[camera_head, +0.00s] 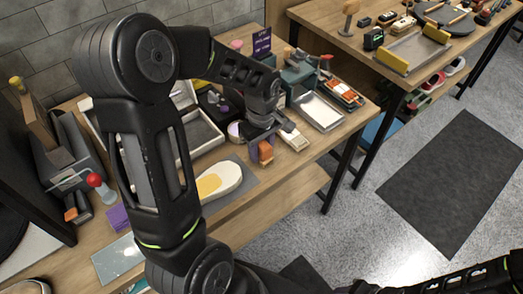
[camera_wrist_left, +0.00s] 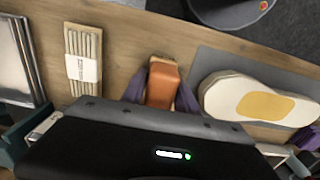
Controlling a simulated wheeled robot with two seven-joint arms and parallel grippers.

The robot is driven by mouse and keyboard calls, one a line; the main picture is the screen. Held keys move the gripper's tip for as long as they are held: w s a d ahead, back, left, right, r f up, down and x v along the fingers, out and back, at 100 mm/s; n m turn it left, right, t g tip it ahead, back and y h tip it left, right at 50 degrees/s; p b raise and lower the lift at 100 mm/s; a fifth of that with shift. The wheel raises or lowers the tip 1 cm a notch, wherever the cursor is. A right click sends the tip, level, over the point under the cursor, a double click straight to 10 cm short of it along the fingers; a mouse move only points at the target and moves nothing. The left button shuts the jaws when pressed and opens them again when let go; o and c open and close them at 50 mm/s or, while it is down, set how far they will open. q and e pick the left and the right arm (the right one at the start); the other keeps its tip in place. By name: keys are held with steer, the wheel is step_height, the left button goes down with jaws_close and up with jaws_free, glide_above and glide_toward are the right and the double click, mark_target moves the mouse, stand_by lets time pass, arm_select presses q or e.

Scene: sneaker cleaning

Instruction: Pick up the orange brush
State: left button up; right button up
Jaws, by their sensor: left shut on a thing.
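The orange brush (camera_head: 265,152) is at the front part of the wooden workbench, just right of the shoe sole. My left gripper (camera_head: 259,147) reaches down over the bench and is shut on the brush. In the left wrist view, the brush (camera_wrist_left: 162,84) sits between the two purple fingers of my left gripper (camera_wrist_left: 161,88), one on each side. The brush's lower part is hidden, and I cannot tell whether it touches the bench. My right arm shows at the lower right of the head view, but its fingers are not visible.
A white sole with a yellow patch (camera_head: 222,181) lies on a grey mat left of the brush. A bundle of light sticks (camera_wrist_left: 83,58) lies nearby. A metal tray (camera_head: 320,111) is behind to the right. A red-knobbed tool (camera_head: 95,180) stands at the left.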

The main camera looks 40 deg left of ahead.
mark_target(261, 143)
arm_select(q)
jaws_close()
steer(key=shift+r, duration=0.15)
step_height(261, 143, up, 10)
steer(key=shift+f+b, duration=0.1)
steer(key=shift+b, duration=0.45)
